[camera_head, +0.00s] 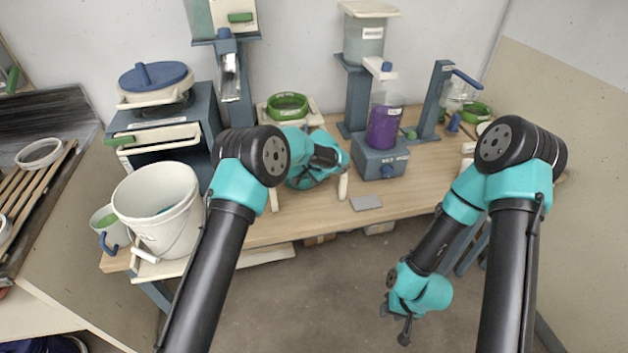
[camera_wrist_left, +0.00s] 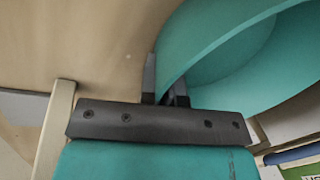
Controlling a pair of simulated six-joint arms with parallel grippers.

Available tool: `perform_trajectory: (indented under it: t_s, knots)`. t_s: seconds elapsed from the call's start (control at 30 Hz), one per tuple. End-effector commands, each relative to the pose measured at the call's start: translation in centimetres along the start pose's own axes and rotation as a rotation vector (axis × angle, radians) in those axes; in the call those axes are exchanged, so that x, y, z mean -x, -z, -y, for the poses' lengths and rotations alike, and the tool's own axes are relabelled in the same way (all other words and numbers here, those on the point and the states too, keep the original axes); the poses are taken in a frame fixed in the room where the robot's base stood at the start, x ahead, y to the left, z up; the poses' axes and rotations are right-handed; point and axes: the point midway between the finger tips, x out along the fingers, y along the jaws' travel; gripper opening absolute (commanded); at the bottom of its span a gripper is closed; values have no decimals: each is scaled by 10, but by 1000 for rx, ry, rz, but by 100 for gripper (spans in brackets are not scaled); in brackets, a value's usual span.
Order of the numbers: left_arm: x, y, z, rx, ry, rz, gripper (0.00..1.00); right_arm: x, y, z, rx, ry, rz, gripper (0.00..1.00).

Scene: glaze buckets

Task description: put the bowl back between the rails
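The bowl (camera_wrist_left: 245,65) is teal and fills the upper right of the left wrist view, its wall passing between my fingers. My left gripper (camera_wrist_left: 164,90) is shut on the bowl's rim, one finger outside the wall and one inside. In the head view, my left wrist covers much of this spot, and teal arm and bowl are hard to separate. Two pale rails stand there, one on the right (camera_head: 343,186) and one on the left (camera_head: 274,199). A pale rail also shows at the lower left in the left wrist view (camera_wrist_left: 55,130). My right gripper (camera_head: 395,325) hangs open and empty above the floor.
A white bucket (camera_head: 157,210) stands at the table's left end. A purple-filled container (camera_head: 384,127) sits on a blue stand behind the right rail. A green ring (camera_head: 288,106) lies behind the left arm. A grey plate (camera_head: 366,203) lies near the front edge. Bare tabletop (camera_head: 410,185) extends right.

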Motion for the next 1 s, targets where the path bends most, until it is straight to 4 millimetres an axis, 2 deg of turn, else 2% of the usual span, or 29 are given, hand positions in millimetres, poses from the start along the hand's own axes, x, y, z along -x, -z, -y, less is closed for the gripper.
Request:
perform_trajectory:
  t_s: [0.13,0.2,0.4,0.77,0.87,1.0]
  knots:
    - [-3,0,-1,0,0,0,0,0,0,0,0,0,0,39]
    - [-3,0,-1,0,0,0,10,0,0,0,0,0,0,39]
    - [-3,0,-1,0,0,1,29,0,0,0,0,0,0,39]
    - [2,0,0,0,1,-1,29,0,0,0,0,0,0,39]
    - [10,0,0,0,1,0,29,0,0,0,0,0,0,39]
    - [31,0,1,1,2,-2,29,0,0,0,0,0,0,39]
